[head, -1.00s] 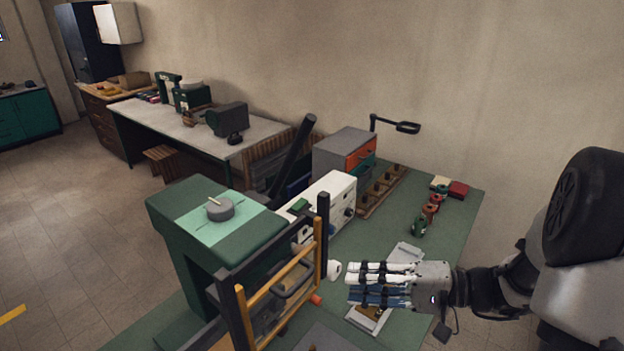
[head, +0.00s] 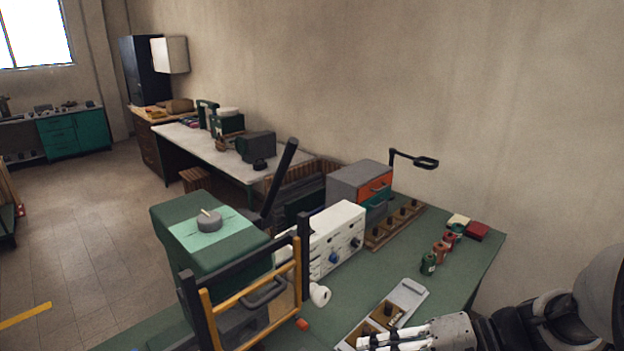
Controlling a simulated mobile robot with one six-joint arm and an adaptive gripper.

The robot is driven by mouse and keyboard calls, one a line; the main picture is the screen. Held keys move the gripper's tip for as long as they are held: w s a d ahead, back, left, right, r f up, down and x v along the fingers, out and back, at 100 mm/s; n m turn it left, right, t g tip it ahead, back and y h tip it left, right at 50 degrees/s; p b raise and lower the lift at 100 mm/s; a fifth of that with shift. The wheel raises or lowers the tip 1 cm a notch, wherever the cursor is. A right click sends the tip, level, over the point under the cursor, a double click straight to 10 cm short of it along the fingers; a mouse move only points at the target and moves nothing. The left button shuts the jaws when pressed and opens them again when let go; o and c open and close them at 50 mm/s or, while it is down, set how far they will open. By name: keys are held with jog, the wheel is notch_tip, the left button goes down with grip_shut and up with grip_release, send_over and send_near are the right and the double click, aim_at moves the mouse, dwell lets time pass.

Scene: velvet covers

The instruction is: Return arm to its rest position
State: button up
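My gripper (head: 400,338) is at the bottom edge of the head view, right of centre. Its pale fingers point left and are partly cut off by the frame's lower edge. My arm runs from it to the right edge. The gripper is over the front of the green bench (head: 462,262), beside a grey tray with wooden compartments (head: 408,297). Whether the fingers are open or shut does not show.
A green machine (head: 185,232) with a black and yellow frame (head: 245,292) stands left of my gripper. Behind are a white instrument box (head: 338,238), a drawer unit (head: 350,182) and several small cans (head: 429,263). Floor (head: 85,230) is open at the left.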

jog(key=s+a+f+n+g+h+b, duration=0.1)
jog(key=s+f+n+g+h+b, duration=0.15)
jog(key=s+h, duration=0.5)
jog(key=s+d+t+h+b, duration=0.4)
jog(key=d+t+h, duration=0.1)
jog(key=shift+s+d+f+n, duration=0.25)
jog(key=shift+s+f+n, duration=0.1)
jog(key=shift+n, duration=0.1)
dwell(1.2)
